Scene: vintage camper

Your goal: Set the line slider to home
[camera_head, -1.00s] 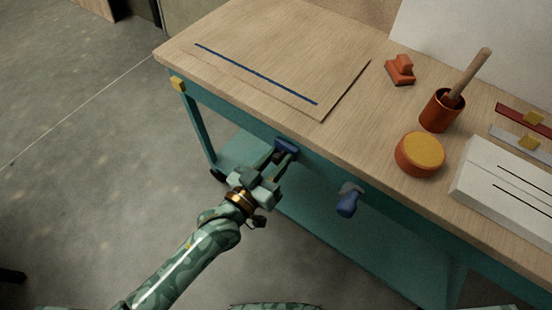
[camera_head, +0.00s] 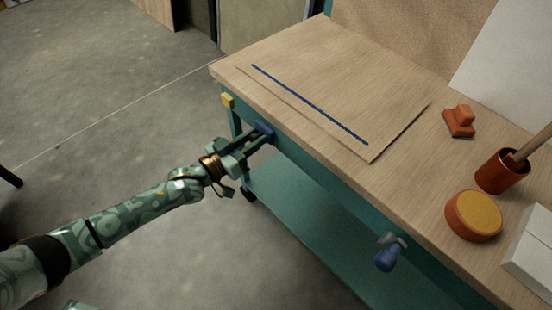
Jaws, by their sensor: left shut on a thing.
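A blue slider block (camera_head: 264,131) sits at the front edge of the wooden-topped teal table, near its left end. My left gripper (camera_head: 258,136) reaches in from the left and is shut on this block. A small yellow block (camera_head: 228,101) is fixed on the same edge to the left of the slider, with a short gap between them. A thin board (camera_head: 330,95) with a straight dark-blue line (camera_head: 310,105) lies on the tabletop above. The gripper's fingers hide part of the slider.
A blue knob with a grey mount (camera_head: 388,253) sticks out from the table front further right. On the tabletop (camera_head: 420,165) are an orange-red block (camera_head: 459,121), an orange cup with a wooden handle (camera_head: 502,170), a round yellow-topped pad (camera_head: 473,216) and a white box (camera_head: 530,242). Floor left of the table is clear.

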